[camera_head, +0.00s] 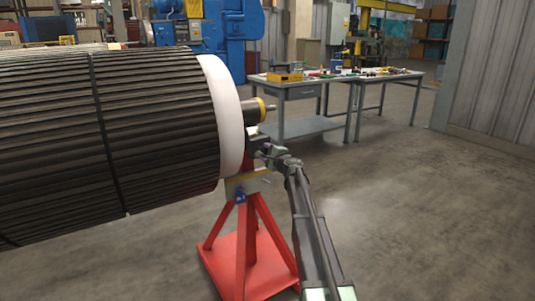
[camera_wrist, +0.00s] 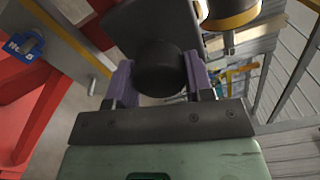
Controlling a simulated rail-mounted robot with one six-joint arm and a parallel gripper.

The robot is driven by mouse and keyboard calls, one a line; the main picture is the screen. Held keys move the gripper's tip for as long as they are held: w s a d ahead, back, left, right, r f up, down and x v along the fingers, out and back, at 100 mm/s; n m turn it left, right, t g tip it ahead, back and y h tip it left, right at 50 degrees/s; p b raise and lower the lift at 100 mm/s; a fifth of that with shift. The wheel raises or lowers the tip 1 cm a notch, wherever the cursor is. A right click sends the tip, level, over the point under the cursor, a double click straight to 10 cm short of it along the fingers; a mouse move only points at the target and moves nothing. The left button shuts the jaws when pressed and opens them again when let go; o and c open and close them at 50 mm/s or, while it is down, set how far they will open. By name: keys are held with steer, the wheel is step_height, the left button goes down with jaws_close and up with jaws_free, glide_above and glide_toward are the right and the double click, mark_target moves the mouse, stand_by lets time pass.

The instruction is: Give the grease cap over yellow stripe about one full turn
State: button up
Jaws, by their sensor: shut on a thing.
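The grease cap (camera_wrist: 160,68) is a dark round knob in the middle of the wrist view. My gripper (camera_wrist: 159,76) has its purple fingers on both sides of the cap and is shut on it. In the head view my gripper (camera_head: 264,152) is at the bearing block on top of the red stand, and the cap cannot be made out there. A yellow stripe (camera_head: 250,176) runs across the grey plate below the block. The stripe also shows in the wrist view (camera_wrist: 72,40), left of the cap.
The red stand (camera_head: 241,250) carries a large ribbed rotor (camera_head: 110,140) with a white end disc. A shaft end with a yellow ring (camera_head: 262,109) juts out just above my gripper. A blue padlock tag (camera_wrist: 22,46) hangs beside the plate. Benches (camera_head: 330,82) stand behind; floor at right is clear.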

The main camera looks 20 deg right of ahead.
stand_by(0.3)
steer(key=o, duration=0.9)
steer(key=s, duration=0.3)
steer(key=s+d, duration=0.1)
steer(key=s, duration=0.6)
steer(key=shift+s+d, duration=0.25)
steer(key=shift+s, duration=0.1)
